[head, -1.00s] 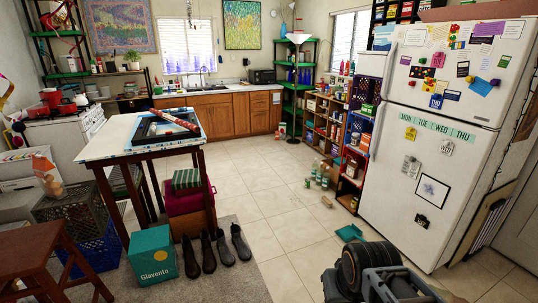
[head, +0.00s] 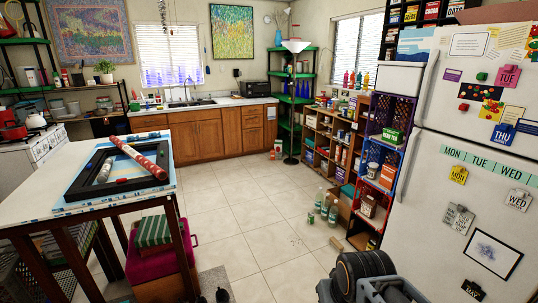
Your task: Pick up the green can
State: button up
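I cannot make out a green can for certain. Several small green and white bottles or containers (head: 325,207) stand on the floor beside the low wooden shelf, too small to tell apart. A green box (head: 392,135) sits among the crate stack beside the fridge. Part of my own folded arm shows at the bottom right of the head view. My gripper's fingers cannot be seen.
A table (head: 75,205) with a black frame and a red patterned roll stands at the left. The white fridge (head: 440,215) fills the right. Stacked crates (head: 398,112) and a wooden shelf (head: 325,133) line the right side. The tiled floor (head: 265,240) between is largely clear.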

aim_at(310, 217)
jog(key=i, duration=3.8)
jog(key=u, duration=0.4)
jog(key=i, duration=2.55)
jog(key=z, duration=3.65)
